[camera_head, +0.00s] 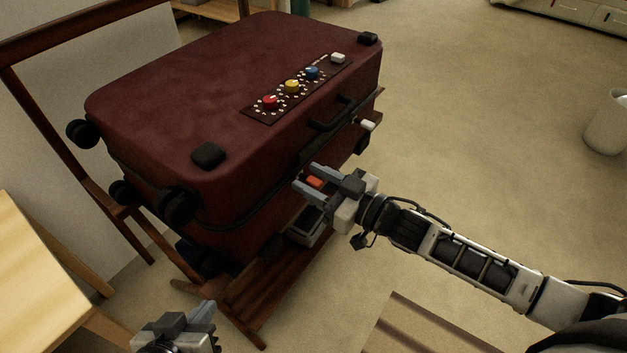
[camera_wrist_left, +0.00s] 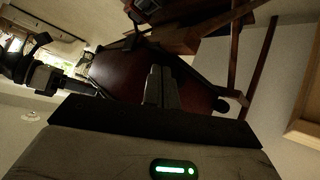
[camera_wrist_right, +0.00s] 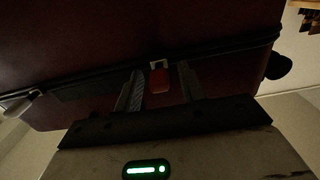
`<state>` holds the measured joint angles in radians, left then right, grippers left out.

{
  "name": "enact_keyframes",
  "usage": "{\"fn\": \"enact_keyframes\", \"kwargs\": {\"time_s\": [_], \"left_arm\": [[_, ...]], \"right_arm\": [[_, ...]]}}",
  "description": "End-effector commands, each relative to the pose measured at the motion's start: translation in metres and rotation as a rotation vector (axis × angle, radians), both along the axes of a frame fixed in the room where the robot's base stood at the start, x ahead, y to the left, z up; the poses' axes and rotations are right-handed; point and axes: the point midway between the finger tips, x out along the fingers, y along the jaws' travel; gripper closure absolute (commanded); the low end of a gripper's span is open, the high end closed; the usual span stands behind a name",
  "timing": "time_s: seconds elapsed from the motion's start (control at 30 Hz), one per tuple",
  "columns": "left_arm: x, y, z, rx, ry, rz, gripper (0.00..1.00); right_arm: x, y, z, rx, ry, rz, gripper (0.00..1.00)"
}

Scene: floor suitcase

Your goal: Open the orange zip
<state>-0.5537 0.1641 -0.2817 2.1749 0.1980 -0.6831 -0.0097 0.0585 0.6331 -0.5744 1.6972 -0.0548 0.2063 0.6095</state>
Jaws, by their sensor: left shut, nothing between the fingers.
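A dark red suitcase (camera_head: 200,90) lies flat on a wooden rack, with a dark zip line (camera_wrist_right: 200,62) around its side. The orange zip pull (camera_head: 315,182) hangs on the front side, and in the right wrist view the orange pull (camera_wrist_right: 159,80) is between the fingers. My right gripper (camera_head: 306,180) is open, with one finger on each side of the pull and a gap to both. In the head view it partly covers the suitcase front. My left gripper (camera_head: 205,312) is shut and empty at the bottom left, apart from the suitcase (camera_wrist_left: 125,75).
The wooden rack (camera_head: 250,305) stands under the suitcase. A panel with red, yellow and blue knobs (camera_head: 292,87) is on top, near a black handle (camera_head: 331,115). A light wooden table (camera_head: 40,285) is at left. A white bin (camera_head: 606,125) stands far right; the floor between is clear.

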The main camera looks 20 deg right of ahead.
Motion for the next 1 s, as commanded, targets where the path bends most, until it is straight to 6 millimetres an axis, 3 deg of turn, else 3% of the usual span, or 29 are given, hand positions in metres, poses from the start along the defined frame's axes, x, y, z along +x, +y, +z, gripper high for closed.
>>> {"fn": "enact_keyframes", "kwargs": {"time_s": [0.3,0.47,0.67,0.77,1.0], "left_arm": [[0.0,-0.001,0.005,-0.006,-0.014,-0.001,1.0],[-0.001,-0.002,0.004,-0.005,-0.011,-0.003,1.0],[-0.001,-0.002,0.007,-0.004,-0.008,-0.003,1.0],[-0.002,0.0,0.014,0.003,-0.007,-0.003,1.0],[-0.007,0.01,0.039,0.025,-0.027,0.025,1.0]], "right_arm": [[0.002,0.002,0.0,0.0,0.0,0.001,0.6],[0.002,0.002,0.0,0.0,0.0,0.001,1.0],[-0.001,0.006,0.001,0.002,0.002,0.001,1.0],[-0.012,0.02,0.003,0.006,0.005,0.003,1.0],[-0.054,0.076,0.003,0.01,0.009,0.002,1.0]]}}
